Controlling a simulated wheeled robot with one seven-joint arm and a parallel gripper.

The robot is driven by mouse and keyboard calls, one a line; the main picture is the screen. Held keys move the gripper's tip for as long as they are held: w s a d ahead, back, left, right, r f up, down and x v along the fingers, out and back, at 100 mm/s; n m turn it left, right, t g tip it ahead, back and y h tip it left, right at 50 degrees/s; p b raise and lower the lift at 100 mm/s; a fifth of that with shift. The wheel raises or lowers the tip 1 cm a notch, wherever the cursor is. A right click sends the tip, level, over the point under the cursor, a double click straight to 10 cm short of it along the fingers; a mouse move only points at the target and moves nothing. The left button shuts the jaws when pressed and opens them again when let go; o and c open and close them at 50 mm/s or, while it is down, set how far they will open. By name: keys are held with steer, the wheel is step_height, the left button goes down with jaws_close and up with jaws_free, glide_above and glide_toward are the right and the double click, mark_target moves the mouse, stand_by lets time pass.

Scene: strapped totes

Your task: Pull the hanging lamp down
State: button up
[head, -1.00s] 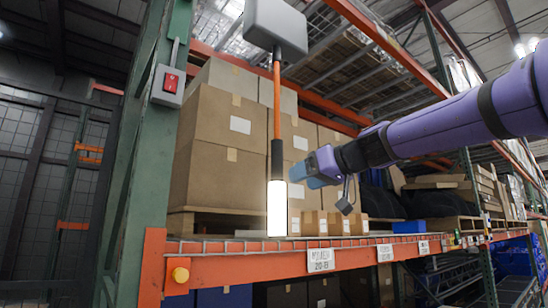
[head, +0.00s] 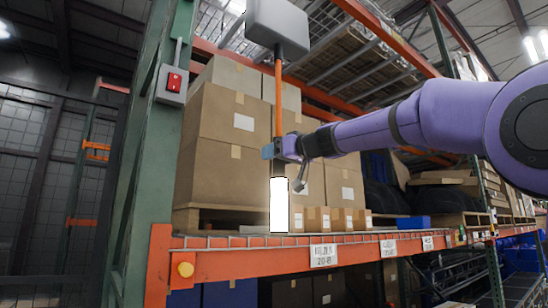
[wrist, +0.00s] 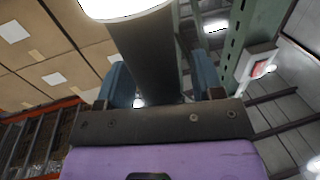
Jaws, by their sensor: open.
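The hanging lamp has a lit white tube (head: 279,205) below a dark handle (head: 278,169). It hangs upright on an orange cord (head: 278,95) from a grey box (head: 277,27). My gripper (head: 278,149) is at the height of the dark handle and hides part of it. In the wrist view, the handle (wrist: 150,60) passes between the two blue fingers of my gripper (wrist: 161,82), with the glowing tube (wrist: 125,7) at the top. The fingers are apart, one on each side of the handle; contact cannot be told.
A green rack post (head: 150,140) with a red switch (head: 174,81) stands left of the lamp. Stacked cardboard boxes (head: 215,165) fill the shelf behind it. An orange shelf beam (head: 240,264) runs below, with a yellow button (head: 185,269) at its left.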

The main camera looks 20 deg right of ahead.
steer(key=shift+w+a, duration=0.3)
steer(key=shift+w, duration=0.2)
jaws_close()
step_height(320, 180, down, 27)
steer(key=shift+r, duration=0.2)
steer(key=shift+f, duration=0.1)
steer(key=shift+c, duration=0.2)
jaws_free()
steer(key=shift+o, duration=0.2)
